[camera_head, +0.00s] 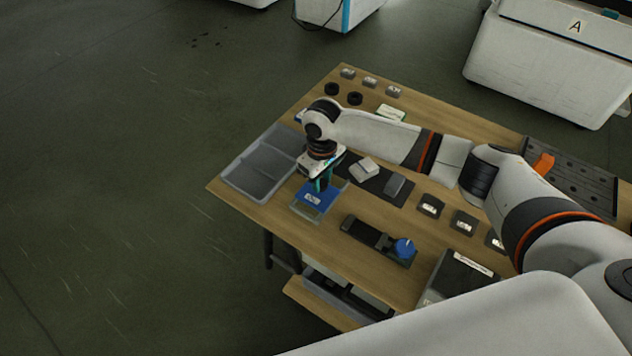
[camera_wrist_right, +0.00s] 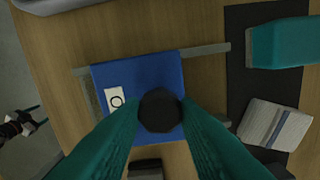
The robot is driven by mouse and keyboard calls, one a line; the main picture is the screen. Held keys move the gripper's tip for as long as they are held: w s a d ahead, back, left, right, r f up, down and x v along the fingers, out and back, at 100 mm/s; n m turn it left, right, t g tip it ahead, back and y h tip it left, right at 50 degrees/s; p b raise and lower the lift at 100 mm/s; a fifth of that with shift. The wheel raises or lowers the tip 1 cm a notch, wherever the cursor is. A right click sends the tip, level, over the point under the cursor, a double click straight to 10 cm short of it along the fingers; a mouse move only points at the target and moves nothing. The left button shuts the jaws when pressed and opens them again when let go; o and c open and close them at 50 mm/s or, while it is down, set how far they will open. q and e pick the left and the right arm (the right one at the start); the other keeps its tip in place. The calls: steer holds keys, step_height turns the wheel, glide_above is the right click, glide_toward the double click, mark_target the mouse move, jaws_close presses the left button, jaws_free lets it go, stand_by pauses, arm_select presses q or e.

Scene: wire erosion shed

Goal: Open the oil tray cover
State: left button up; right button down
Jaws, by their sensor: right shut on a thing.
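The blue cover (camera_head: 329,193) with a white label lies at the front left part of the wooden table, over a thin pale tray frame. It also shows in the right wrist view (camera_wrist_right: 140,72), with a black knob (camera_wrist_right: 160,112) near its lower edge. My right gripper (camera_head: 322,184) is above the cover, its teal fingers shut on the black knob, as the right wrist view (camera_wrist_right: 162,104) shows. The fingers hide part of the cover. I cannot tell whether the cover is raised off the tray.
A grey divided bin (camera_head: 247,183) stands left of the cover. A dark mat (camera_head: 377,181) with grey blocks lies to its right. A black fixture with a blue knob (camera_head: 404,247) is in front. The table's front edge is close.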

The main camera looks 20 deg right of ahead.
steer(key=w+d, duration=0.1)
steer(key=d, duration=0.1)
steer(key=w+d, duration=0.1)
steer(key=w, duration=0.1)
steer(key=shift+d, duration=0.35)
steer(key=c, duration=1.1)
jaws_free()
step_height(320, 180, up, 12)
